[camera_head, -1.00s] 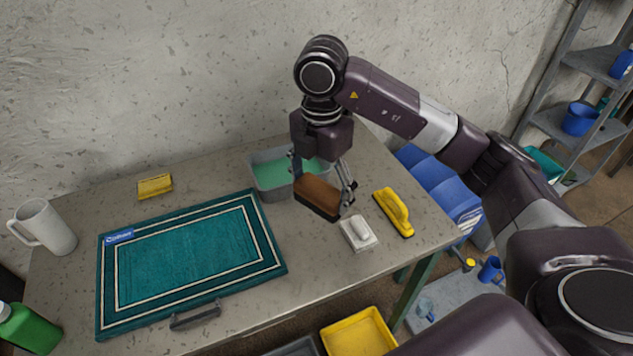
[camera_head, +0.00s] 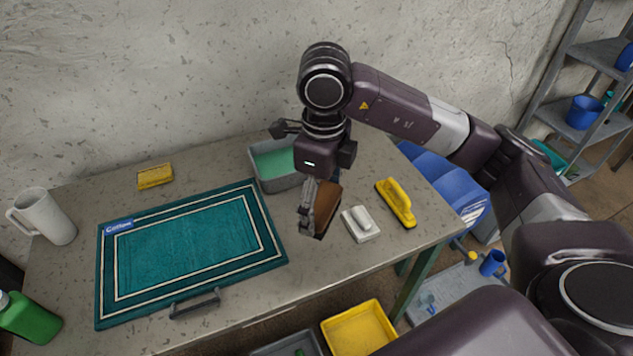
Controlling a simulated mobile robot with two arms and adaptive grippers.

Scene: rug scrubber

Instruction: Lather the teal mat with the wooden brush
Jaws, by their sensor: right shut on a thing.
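The teal mat (camera_head: 190,253) lies flat on the table, with white border lines and a blue label at its upper left corner. My right gripper (camera_head: 318,210) is shut on the wooden brush (camera_head: 327,205). It holds the brush above the table, to the right of the mat and in front of the grey basin (camera_head: 278,184). The brush has a brown wooden body and a dark underside, partly hidden by a finger. The basin holds green liquid. My left gripper is out of view.
A white block with a handle (camera_head: 361,226) and a yellow float (camera_head: 396,203) lie right of the brush. A yellow sponge (camera_head: 155,176), a white pitcher (camera_head: 46,217) and a green bottle (camera_head: 29,319) stand around the mat. A dark handle (camera_head: 195,303) lies at its front edge.

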